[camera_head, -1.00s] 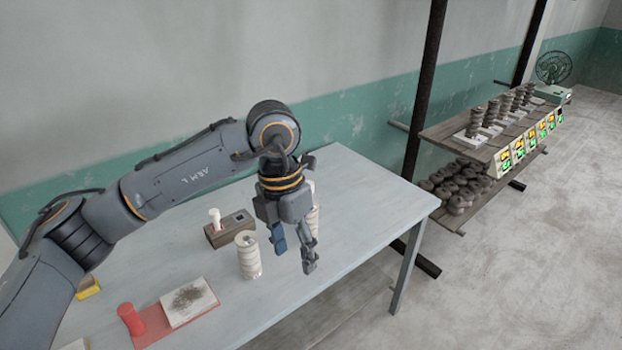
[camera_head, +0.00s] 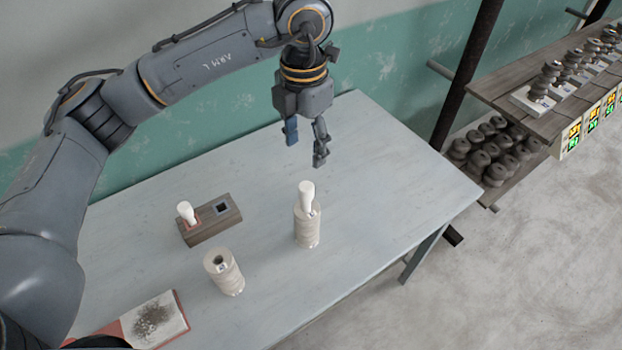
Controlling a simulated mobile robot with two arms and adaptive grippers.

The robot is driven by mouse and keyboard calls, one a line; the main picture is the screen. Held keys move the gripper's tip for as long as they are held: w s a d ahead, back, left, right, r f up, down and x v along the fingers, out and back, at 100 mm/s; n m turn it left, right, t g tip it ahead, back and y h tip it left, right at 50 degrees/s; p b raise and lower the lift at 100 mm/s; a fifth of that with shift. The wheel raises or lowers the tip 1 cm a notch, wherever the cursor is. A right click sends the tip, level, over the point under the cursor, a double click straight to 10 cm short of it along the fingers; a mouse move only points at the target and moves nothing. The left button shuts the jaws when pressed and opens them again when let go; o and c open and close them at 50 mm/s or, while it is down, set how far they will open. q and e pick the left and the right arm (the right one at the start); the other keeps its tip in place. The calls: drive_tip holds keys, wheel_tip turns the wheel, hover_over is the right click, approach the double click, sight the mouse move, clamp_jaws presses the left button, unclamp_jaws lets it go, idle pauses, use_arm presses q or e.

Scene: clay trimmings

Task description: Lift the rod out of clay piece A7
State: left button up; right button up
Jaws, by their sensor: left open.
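My left gripper (camera_head: 305,150) is open and empty, pointing down above the table, up and behind the two clay pieces in the picture. A pale, ringed clay piece (camera_head: 307,230) stands upright on the table with a white rod (camera_head: 307,194) sticking out of its top. A second ringed clay piece (camera_head: 225,275) stands to its left, with a dark hole in its top and a small label. I cannot read which piece is A7. My right gripper is not in view.
A wooden block (camera_head: 211,223) holds another white rod (camera_head: 186,211) and has an empty square socket. A tile with dark crumbs (camera_head: 155,318) lies on a red mat (camera_head: 181,300).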

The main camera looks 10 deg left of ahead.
use_arm(q)
drive_tip(key=p, duration=0.2)
hover_over(306, 186)
drive_tip(key=f, duration=0.4)
drive_tip(key=shift+s+f, duration=0.3)
drive_tip(key=shift+f, duration=0.1)
drive_tip(key=shift+w+f, duration=0.2)
drive_tip(key=shift+f, duration=0.95)
drive_tip(key=shift+f+p, duration=0.75)
drive_tip(key=shift+f, duration=0.15)
wheel_tip(306, 186, down, 4)
drive_tip(key=shift+w+r+p, duration=0.1)
drive_tip(key=shift+r+p, duration=0.1)
drive_tip(key=shift+p, duration=0.6)
drive_tip(key=shift+f, duration=0.25)
drive_tip(key=c, duration=0.9)
clamp_jaws()
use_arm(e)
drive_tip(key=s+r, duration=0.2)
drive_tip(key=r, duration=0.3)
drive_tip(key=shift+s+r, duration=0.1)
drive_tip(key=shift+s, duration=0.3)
